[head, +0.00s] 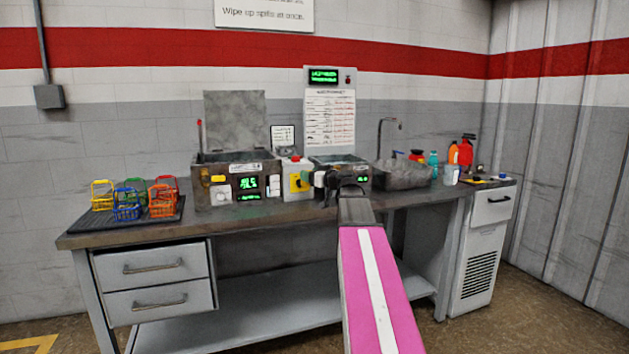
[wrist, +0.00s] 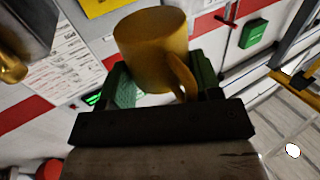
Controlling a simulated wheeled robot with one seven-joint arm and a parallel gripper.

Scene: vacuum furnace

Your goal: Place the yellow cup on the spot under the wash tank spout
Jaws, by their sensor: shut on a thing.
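The yellow cup (wrist: 150,48) shows in the wrist view, its handle toward my gripper's palm. My gripper (wrist: 162,82) is shut on it, with a green finger pad on each side. In the head view my gripper (head: 328,183) is at the front of the right-hand tank (head: 340,163), and the cup cannot be made out there. A thin curved spout (head: 388,122) rises above a grey basin (head: 404,175) to the right. In the wrist view a brass-coloured cylinder (wrist: 12,68) juts from a dark metal body at the left. The spot under the spout cannot be made out.
Small coloured baskets (head: 128,203) sit on a dark mat at the bench's left. Several bottles (head: 463,152) stand at the right. The bench front (head: 250,225) is clear.

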